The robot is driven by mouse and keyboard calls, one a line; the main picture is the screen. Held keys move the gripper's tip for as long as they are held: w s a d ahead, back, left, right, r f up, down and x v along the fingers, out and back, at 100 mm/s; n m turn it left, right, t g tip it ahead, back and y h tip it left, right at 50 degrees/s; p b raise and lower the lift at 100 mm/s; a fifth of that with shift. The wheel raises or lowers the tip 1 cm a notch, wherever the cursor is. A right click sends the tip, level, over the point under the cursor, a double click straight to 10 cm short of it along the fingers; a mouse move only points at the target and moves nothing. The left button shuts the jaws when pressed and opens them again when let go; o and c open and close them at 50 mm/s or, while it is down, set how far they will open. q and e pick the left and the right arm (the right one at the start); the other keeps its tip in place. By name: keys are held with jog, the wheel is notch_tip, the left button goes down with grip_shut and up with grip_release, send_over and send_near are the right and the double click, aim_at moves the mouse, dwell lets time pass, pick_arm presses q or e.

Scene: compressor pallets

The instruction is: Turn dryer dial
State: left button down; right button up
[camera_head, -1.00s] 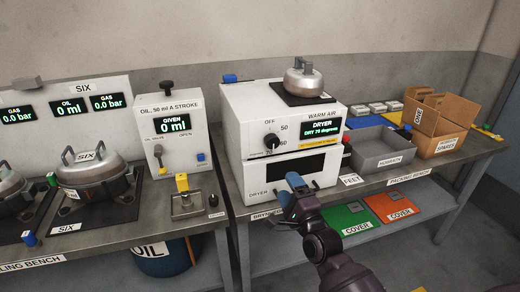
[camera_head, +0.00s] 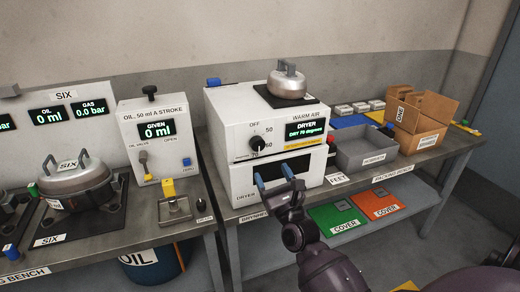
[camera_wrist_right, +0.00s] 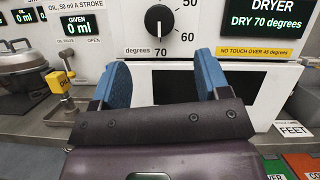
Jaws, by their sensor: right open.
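The dryer (camera_head: 226,112) is a white box on the bench with a black round dial (camera_head: 256,143) on its front. The right wrist view shows the dial (camera_wrist_right: 159,19) at the top, its white mark pointing down towards 70. The dryer display (camera_wrist_right: 264,20) reads DRY 70 degrees. My right gripper (camera_head: 273,177) is open and empty, its blue fingers in front of the dark window below the dial. In the right wrist view the fingers (camera_wrist_right: 160,78) stand apart below the dial, not touching it. My left gripper is not in view.
A silver compressor (camera_head: 287,83) sits on a black pad on the dryer. The oil unit (camera_head: 132,122) stands to the left. A grey tray (camera_head: 345,158) and a cardboard box (camera_head: 449,104) are to the right. Green and orange covers lie on the lower shelf.

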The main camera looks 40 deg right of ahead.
aim_at(259, 148)
jog(key=p+x, duration=0.1)
jog(key=x, duration=0.8)
jog(key=c, duration=0.9)
